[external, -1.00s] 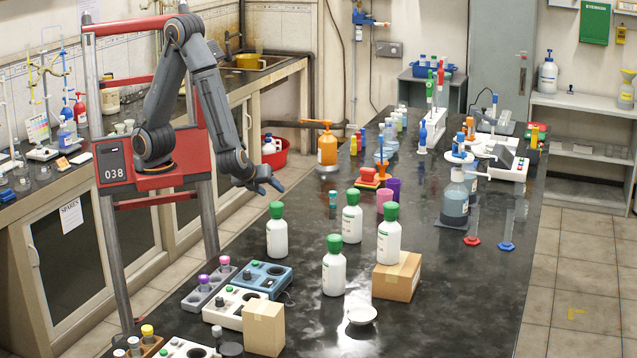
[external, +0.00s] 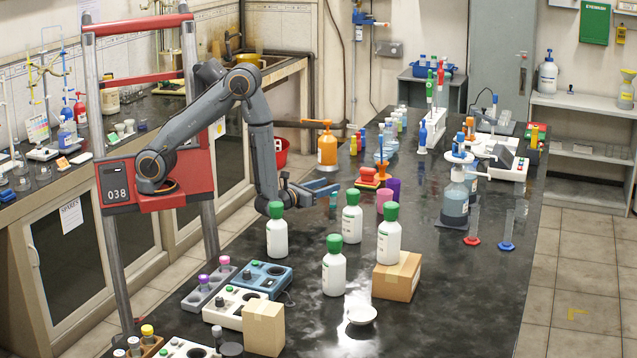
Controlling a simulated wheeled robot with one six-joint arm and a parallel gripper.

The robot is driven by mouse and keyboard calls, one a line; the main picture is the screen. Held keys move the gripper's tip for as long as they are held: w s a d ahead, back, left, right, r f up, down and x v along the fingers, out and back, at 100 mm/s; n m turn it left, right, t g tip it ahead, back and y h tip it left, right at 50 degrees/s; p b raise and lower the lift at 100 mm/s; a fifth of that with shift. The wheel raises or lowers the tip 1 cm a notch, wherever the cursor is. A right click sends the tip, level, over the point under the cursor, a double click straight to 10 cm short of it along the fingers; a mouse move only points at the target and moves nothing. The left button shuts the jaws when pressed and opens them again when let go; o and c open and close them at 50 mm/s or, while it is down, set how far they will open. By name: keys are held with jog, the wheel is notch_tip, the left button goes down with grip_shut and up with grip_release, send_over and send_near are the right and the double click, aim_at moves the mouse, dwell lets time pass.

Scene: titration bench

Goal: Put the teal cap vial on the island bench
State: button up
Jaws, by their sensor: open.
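The small teal cap vial (external: 333,201) stands upright on the black island bench (external: 455,290), behind the white bottles with green caps. Only its lower part shows clearly; my gripper covers its top. My gripper (external: 328,187) is open, with its blue fingers pointing right at the vial's cap level. I cannot tell whether the vial is between the fingers or just beside them.
White bottles with green caps (external: 352,217) stand close in front of the gripper. A red block stamp-like item (external: 369,179), a purple cup (external: 393,188) and a pink cup (external: 384,200) stand to the right. The bench's front right is clear.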

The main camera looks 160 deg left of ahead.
aim_at(341, 204)
notch_tip(341, 204, down, 5)
jog(key=shift+r, duration=0.15)
jog(key=shift+s+a+r+p, duration=0.1)
jog(key=shift+a+r+p, duration=0.05)
jog(key=shift+a+p, duration=0.2)
jog(key=shift+p+x, duration=0.8)
jog(key=shift+x, duration=2.6)
grip_shut()
notch_tip(341, 204, up, 10)
jog(key=b, duration=0.1)
jog(key=shift+b, duration=0.3)
